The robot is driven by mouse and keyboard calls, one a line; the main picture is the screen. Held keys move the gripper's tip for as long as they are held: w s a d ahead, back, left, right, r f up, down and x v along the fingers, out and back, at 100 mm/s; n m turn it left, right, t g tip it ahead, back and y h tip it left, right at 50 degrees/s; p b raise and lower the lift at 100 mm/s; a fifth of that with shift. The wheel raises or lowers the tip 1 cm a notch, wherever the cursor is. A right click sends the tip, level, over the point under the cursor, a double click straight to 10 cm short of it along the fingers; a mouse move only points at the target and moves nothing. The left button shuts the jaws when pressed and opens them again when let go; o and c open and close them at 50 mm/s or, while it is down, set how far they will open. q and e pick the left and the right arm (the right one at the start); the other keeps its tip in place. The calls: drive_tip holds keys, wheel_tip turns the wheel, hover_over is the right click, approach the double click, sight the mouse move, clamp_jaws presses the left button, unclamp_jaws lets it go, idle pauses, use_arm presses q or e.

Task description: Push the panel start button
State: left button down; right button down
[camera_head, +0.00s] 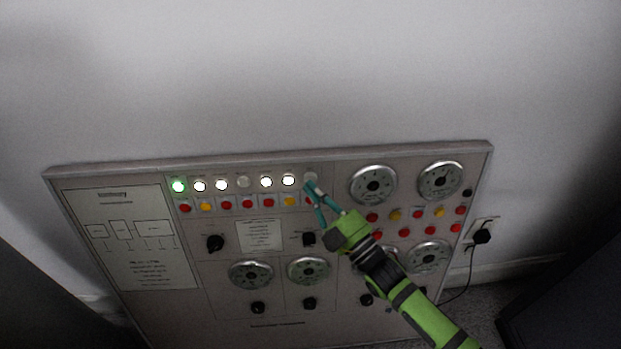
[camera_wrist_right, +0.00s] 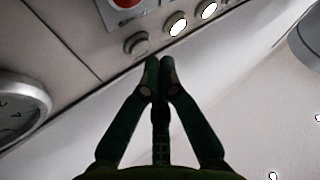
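The grey control panel (camera_head: 110,174) leans against the wall in the head view. It has a top row of round lamps, with a green one (camera_head: 179,186) lit at the left end. Below runs a row of red and yellow buttons, such as a red button (camera_head: 247,204); no start label is readable. My right gripper (camera_head: 312,194) is at the right end of these rows, partly covering the last red button. In the wrist view its fingertips (camera_wrist_right: 160,62) are together and empty, near an unlit lamp (camera_wrist_right: 136,43) and a red button (camera_wrist_right: 127,3). Contact cannot be told. My left gripper is out of view.
Round silver dials (camera_head: 373,185) lie right of the gripper; one shows at the left in the wrist view (camera_wrist_right: 22,108). Dark knobs (camera_head: 214,243) sit lower on the panel. A wall socket with a black plug (camera_head: 482,236) is at the right. The wall above is bare.

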drive_tip(key=shift+w+f, duration=0.1)
drive_tip(key=shift+w, duration=0.3)
drive_tip(key=shift+w+b, duration=0.3)
drive_tip(key=shift+b, duration=0.05)
idle(0.5)
drive_tip(key=shift+s, duration=0.1)
drive_tip(key=shift+s+p, duration=0.6)
drive_tip(key=shift+s, duration=0.05)
